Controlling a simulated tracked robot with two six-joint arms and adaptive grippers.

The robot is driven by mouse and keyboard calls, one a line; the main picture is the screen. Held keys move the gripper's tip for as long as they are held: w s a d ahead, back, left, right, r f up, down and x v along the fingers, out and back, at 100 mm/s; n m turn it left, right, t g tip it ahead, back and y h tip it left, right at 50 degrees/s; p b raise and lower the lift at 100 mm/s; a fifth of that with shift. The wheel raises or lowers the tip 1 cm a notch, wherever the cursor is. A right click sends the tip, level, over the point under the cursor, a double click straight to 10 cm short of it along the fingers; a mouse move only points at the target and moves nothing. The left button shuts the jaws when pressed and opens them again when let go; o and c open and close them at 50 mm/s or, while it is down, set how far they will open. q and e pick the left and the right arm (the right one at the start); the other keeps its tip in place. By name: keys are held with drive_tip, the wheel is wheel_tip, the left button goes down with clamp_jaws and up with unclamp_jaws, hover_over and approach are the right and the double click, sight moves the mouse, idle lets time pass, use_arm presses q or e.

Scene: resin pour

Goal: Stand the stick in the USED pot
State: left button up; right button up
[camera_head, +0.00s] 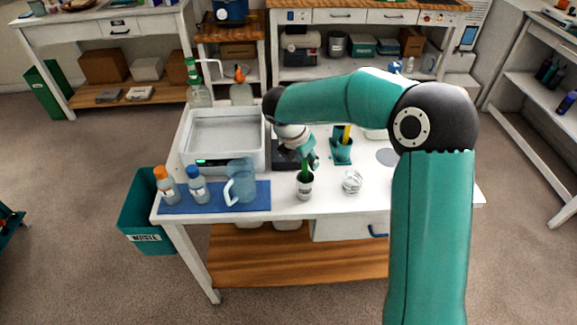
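A small pale pot (305,190) with a dark marking stands on the white bench near its front edge. I cannot read the marking. A green stick (305,170) stands nearly upright, its lower end inside this pot's mouth. My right gripper (311,163) is at the stick's upper end, above the pot and pointing down. The fingers overlap the stick, so I cannot tell whether they grip it. A teal pot (342,152) holding something yellow stands behind and to the right. My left gripper is not recognisable in view.
A clear glass cup (352,182) stands right of the pale pot. A jug (241,184) and two bottles (198,186) stand on the blue mat (225,207). A white tray-like machine (222,133) is behind. My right arm hides the bench's right part.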

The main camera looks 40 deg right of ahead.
idle(0.3)
drive_tip(key=v, duration=1.2)
drive_tip(key=shift+f, duration=0.1)
idle(0.5)
drive_tip(key=s+a+f+m+y, duration=0.15)
drive_tip(key=a+f, duration=0.25)
drive_tip(key=f, duration=0.4)
drive_tip(key=s+a+f+m+g+y, duration=0.1)
drive_tip(key=a+f+m+y, duration=0.15)
drive_tip(key=a+f, duration=0.45)
drive_tip(key=s+a+f+m+y, duration=0.1)
drive_tip(key=a+f+m+y, duration=0.15)
drive_tip(key=f, duration=0.75)
drive_tip(key=s+a+f+m, duration=0.2)
drive_tip(key=s+f+m, duration=0.2)
drive_tip(key=s+m, duration=0.1)
drive_tip(key=s+a+f+m+y, duration=0.1)
drive_tip(key=s+a+f+m, duration=0.1)
drive_tip(key=s+f+m, duration=0.3)
drive_tip(key=s+a+f+m+y, duration=0.1)
drive_tip(key=s+a+f+m, duration=0.1)
drive_tip(key=s+f+m, duration=0.2)
drive_tip(key=shift+s+a+f+m+t, duration=0.1)
drive_tip(key=shift+s+f+m+t, duration=0.05)
drive_tip(key=shift+s+m, duration=0.35)
drive_tip(key=shift+s+a+f+m+t, duration=0.1)
drive_tip(key=shift+s+f+m+t, duration=0.1)
drive_tip(key=shift+s+m, duration=0.3)
drive_tip(key=shift+w, duration=0.1)
